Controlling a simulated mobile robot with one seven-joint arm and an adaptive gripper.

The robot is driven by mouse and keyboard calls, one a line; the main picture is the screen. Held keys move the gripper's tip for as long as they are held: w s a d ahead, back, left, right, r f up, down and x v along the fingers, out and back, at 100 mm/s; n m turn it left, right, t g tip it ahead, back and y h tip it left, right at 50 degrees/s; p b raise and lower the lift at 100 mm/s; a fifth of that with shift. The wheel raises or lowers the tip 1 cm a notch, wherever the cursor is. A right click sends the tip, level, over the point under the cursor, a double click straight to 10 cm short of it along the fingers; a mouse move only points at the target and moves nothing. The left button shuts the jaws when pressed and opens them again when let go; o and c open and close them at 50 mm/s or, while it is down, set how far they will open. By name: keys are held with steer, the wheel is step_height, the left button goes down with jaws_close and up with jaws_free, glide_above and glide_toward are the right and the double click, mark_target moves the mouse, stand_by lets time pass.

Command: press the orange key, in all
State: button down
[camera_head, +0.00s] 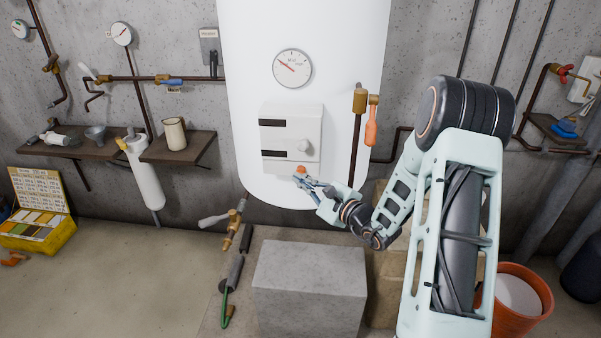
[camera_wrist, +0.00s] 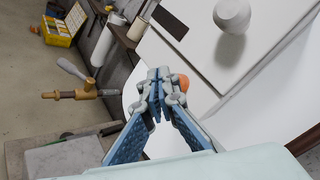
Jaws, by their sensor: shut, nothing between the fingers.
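The orange key (camera_head: 300,169) is a small rounded knob at the bottom edge of the white control box on the front of the boiler. In the wrist view it shows as an orange patch (camera_wrist: 183,83), partly hidden behind my right fingertip. My gripper (camera_head: 299,180) is shut and empty, its fingertips just below the key in the head view. In the wrist view the closed fingertips (camera_wrist: 158,78) are just left of the key. I cannot tell whether they touch it.
The white control box (camera_head: 290,138) has two dark slots and a round knob (camera_head: 303,146). A grey block (camera_head: 310,285) stands below the boiler (camera_head: 345,60). An orange-handled valve (camera_head: 371,125) hangs on the right. A brass valve (camera_head: 235,222) is at lower left.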

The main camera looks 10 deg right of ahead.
steer(key=shift+w, duration=0.1)
steer(key=shift+w+d+b, duration=0.15)
steer(key=shift+w+b, duration=0.15)
steer(key=shift+b, duration=0.05)
steer(key=shift+w+d+b, duration=0.15)
steer(key=shift+w+b, duration=0.2)
steer(key=shift+w, duration=0.15)
stand_by(0.5)
steer(key=shift+s, duration=0.15)
stand_by(0.3)
steer(key=shift+s+a+b, duration=0.3)
steer(key=shift+s, duration=0.45)
steer(key=shift+s+a+b, duration=0.25)
steer(key=shift+s, duration=0.55)
steer(key=shift+s+a+b, duration=0.2)
steer(key=shift+s+a, duration=0.05)
steer(key=shift+s, duration=0.55)
steer(key=shift+s+a+b, duration=0.25)
steer(key=shift+s, duration=0.55)
